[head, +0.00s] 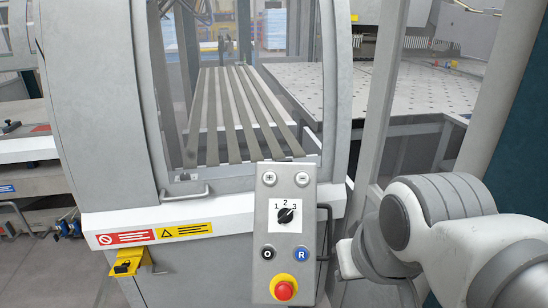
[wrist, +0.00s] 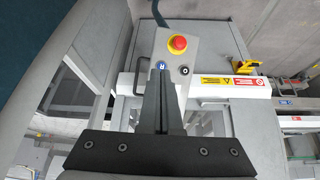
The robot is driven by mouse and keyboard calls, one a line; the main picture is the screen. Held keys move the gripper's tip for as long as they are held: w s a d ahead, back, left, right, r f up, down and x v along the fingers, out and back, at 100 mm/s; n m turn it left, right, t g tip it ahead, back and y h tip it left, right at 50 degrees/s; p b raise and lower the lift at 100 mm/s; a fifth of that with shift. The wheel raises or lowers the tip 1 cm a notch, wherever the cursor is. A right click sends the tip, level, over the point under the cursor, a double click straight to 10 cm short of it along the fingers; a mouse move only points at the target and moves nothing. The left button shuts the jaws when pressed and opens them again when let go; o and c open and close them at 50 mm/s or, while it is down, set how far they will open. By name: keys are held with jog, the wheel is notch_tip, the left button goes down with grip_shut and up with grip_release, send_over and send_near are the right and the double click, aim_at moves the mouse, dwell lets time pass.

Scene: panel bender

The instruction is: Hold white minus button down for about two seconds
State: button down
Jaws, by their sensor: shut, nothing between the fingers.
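The white minus button (head: 302,179) is at the upper right of the grey control panel (head: 267,220) in the head view, with nothing in front of it. The panel also shows in the wrist view (wrist: 194,48), upside down; there the minus button is not visible. My gripper (wrist: 161,76) is shut and empty in the wrist view, its dark fingers overlapping the panel's lower face near the blue R button (wrist: 162,65). I cannot tell whether the fingers touch the panel. In the head view my arm is right of the panel, and the fingertips cannot be made out.
A white plus button (head: 270,178) is left of the minus button. Below are a rotary selector (head: 286,215), a black O button (head: 267,253), the blue R button (head: 301,254) and a red emergency stop (head: 284,288). A dark handle (head: 325,232) stands at the panel's right side.

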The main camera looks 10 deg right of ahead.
aim_at(302, 179)
jog(key=shift+w, duration=0.1)
dwell(0.7)
jog(key=w+a+r+m+g+y+p, duration=0.2)
jog(key=w+a+m+y+p, duration=0.3)
jog(key=w+m, duration=0.55)
jog(key=w+d+m+t+y+p, duration=0.1)
jog(key=w+d+m+t+y, duration=0.2)
jog(key=w+m, duration=0.8)
jog(key=shift+w+d+r+t, duration=0.35)
jog(key=shift+w+d, duration=0.15)
jog(key=shift+d, duration=0.5)
jog(key=shift+w+d+f+b, duration=0.15)
jog(key=shift+w+f+b, duration=0.35)
jog(key=shift+w+f, duration=0.55)
jog(key=shift+w+d+f+b, duration=0.15)
jog(key=shift+w+f+b, duration=0.35)
jog(key=shift+w+f, duration=0.55)
jog(key=shift+w+d+f+b, duration=0.15)
jog(key=shift+w+f+b, duration=0.45)
jog(key=shift+w, duration=0.75)
jog(key=shift+w+f, duration=0.1)
jog(key=shift+f, duration=0.05)
